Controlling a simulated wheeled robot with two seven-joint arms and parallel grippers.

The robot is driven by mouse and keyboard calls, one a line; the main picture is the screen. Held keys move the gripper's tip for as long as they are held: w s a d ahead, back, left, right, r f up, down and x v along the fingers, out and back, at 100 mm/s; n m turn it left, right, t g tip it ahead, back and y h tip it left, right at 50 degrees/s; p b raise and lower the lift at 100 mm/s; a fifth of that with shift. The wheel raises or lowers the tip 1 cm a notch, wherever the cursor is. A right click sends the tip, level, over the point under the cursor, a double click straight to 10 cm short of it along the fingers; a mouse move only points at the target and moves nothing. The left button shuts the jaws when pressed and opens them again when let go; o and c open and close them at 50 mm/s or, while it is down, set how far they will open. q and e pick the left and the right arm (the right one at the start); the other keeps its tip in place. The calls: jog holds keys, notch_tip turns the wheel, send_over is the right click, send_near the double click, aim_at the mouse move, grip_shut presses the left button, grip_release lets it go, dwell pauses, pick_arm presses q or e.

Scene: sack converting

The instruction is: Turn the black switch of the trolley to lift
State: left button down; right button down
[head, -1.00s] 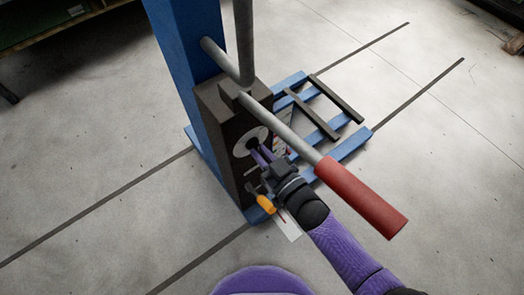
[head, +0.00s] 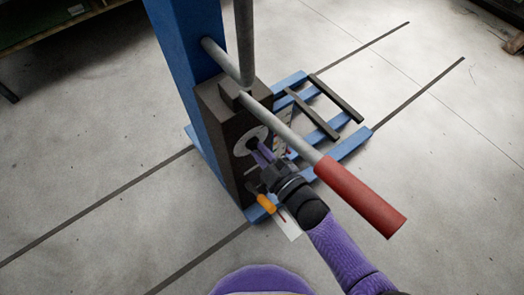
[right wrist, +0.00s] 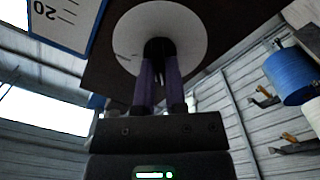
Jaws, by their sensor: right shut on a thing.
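The trolley has a blue mast (head: 180,45) with a dark control box (head: 229,160) on its front. A round white dial (head: 243,144) is on the box; it also shows in the right wrist view (right wrist: 190,40). The black switch (right wrist: 157,46) stands at the dial's centre. My right gripper (head: 255,149) is at the dial with its purple fingers shut on the switch, one on each side. The fingers hide most of the switch, and its exact angle is hard to tell. My left gripper is not in view.
A grey bar with a red grip (head: 360,196) slants just above my right forearm. An orange-handled part (head: 266,202) and a white tag (head: 289,226) are below the gripper. Blue forks (head: 345,147) lie beyond the box.

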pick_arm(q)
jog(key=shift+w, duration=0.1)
pick_arm(e)
jog(key=shift+n, duration=0.3)
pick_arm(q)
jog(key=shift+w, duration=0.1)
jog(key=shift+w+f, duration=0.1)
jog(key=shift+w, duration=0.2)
pick_arm(e)
jog(key=c, duration=0.7)
grip_release()
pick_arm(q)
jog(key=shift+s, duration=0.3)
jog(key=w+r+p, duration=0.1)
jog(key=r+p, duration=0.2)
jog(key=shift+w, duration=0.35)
pick_arm(e)
jog(key=v, duration=1)
